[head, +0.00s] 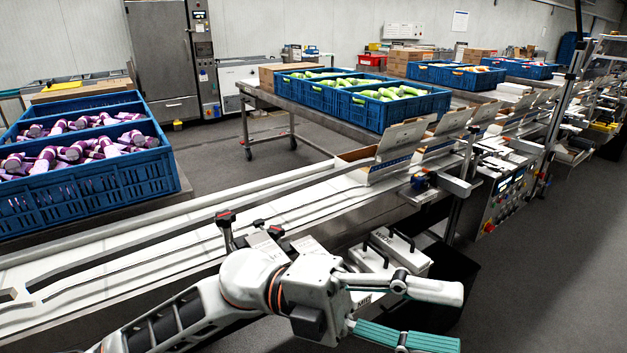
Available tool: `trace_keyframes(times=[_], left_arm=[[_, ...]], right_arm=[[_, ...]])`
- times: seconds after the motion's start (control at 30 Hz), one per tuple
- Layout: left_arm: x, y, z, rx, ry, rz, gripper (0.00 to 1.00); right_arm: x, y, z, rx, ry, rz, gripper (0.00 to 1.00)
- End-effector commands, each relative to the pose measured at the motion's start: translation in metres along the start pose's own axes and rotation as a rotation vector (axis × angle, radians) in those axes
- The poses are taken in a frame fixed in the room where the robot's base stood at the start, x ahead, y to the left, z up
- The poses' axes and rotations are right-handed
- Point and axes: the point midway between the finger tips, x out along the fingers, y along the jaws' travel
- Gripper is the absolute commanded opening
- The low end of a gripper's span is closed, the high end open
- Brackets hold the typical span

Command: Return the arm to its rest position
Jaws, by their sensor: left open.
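My left arm comes in from the lower left and reaches across the bottom middle of the head view. Its gripper (440,318) is open and empty, pointing right. One finger is pale grey and the other carries a green ribbed pad. The gripper is in front of the white conveyor (230,222), on its near side, with nothing between the fingers. The left forearm hides part of the conveyor's near edge. My right gripper is not in view.
An open carton (385,165) sits on the line. A control panel (505,195) stands at the right. Grey floor is free at the lower right.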

Motion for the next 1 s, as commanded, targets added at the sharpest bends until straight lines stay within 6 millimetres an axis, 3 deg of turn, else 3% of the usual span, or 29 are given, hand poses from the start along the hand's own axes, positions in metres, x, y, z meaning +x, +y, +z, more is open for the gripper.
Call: trace_keyframes(times=[0.1,0.23,0.37,0.47,0.6,0.73,0.87,1.0], left_arm=[[-0.019,-0.014,0.025,-0.078,-0.144,-0.207,0.46],[-0.056,-0.016,0.057,-0.171,-0.326,-0.401,0.46],[-0.107,0.002,0.085,-0.282,-0.529,-0.567,0.46],[-0.153,0.030,0.101,-0.378,-0.698,-0.672,0.46],[-0.220,0.091,0.108,-0.529,-0.945,-0.788,0.46],[-0.278,0.159,0.094,-0.676,-1.167,-0.857,0.46],[-0.324,0.231,0.063,-0.823,-1.370,-0.889,0.46],[-0.361,0.305,0.014,-0.981,-1.569,-0.898,0.46]], right_arm=[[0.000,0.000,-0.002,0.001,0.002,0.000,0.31],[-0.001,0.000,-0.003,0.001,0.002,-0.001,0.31],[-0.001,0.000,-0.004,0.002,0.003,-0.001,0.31],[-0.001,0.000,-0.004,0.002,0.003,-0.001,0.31],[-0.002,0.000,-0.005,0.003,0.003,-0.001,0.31],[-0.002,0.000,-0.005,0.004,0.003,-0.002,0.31],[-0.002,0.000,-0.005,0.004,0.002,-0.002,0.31],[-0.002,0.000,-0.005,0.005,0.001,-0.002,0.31]])
